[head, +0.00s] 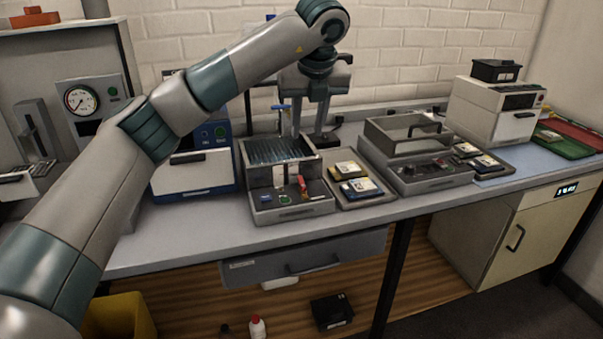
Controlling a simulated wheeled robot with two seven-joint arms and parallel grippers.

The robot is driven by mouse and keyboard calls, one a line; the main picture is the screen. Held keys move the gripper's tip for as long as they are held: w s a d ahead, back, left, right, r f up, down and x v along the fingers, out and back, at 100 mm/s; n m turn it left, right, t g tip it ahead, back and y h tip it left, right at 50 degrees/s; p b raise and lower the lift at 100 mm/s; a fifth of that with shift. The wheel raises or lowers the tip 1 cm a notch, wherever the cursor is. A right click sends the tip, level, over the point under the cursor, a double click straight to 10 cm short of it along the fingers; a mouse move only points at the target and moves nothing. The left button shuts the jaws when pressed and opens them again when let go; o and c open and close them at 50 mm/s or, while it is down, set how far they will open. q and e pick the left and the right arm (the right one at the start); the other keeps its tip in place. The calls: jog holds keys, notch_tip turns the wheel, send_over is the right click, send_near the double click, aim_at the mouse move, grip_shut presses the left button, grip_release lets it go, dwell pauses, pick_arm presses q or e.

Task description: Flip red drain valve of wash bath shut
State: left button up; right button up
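The wash bath (318,208) is a grey box on the bench with an open basin of bluish, ribbed content at its back. The red drain valve (302,187) is a small red lever standing roughly upright on its front deck. A green button and a blue part sit to its left. My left gripper (308,130) points down above the back right of the bath, apart from the red lever. Its two fingers are spread with nothing visible between them. My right gripper is not in view.
A tray with yellow-and-white packs (356,187) stands close to the bath's right. A lidded grey device (415,150) is further right. A blue-handled fixture (280,107) is behind the bath. The bench's front strip is clear.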

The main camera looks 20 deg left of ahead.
aim_at(301, 179)
pick_arm(q)
jog(key=shift+f, duration=0.1)
